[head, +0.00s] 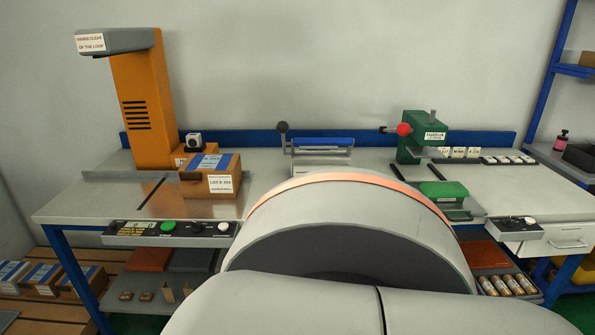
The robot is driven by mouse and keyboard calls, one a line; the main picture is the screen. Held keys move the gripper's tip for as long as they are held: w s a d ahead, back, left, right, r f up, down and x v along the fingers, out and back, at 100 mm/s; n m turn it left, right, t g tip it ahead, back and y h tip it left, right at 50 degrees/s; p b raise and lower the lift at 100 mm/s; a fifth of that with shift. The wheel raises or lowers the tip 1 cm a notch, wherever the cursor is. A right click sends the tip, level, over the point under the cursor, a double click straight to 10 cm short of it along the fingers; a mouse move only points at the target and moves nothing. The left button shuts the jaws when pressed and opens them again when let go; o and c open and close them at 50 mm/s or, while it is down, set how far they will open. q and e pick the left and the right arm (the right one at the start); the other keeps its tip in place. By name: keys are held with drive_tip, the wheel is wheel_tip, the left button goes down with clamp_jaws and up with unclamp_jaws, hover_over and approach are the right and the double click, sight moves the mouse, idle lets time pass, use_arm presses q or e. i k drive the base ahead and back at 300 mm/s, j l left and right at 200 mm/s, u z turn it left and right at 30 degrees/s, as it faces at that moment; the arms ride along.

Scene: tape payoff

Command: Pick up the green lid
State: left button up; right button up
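A flat green piece (443,190), which looks like the green lid, lies on the right part of the grey workbench (530,198). It is below a green device with a red knob (418,135), and its left edge is close to my large white arm link. A dark grey part sits just below it, partly hidden by my arm. Neither of my grippers is in view; a large white arm link of mine with an orange ring fills the lower middle and hides the centre front of the bench.
An orange column machine (143,95) and a brown carton (210,177) stand on the left. A lever device with a blue bar (322,142) stands at centre back. Small white blocks (460,153) line the back right. Control panels edge the front; bare bench shows at right.

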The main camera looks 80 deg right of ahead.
sight(431, 188)
drive_tip(key=z, duration=3.55)
drive_tip(key=i+l+z, duration=0.45)
drive_tip(key=k+l, duration=0.05)
drive_tip(key=k, duration=0.05)
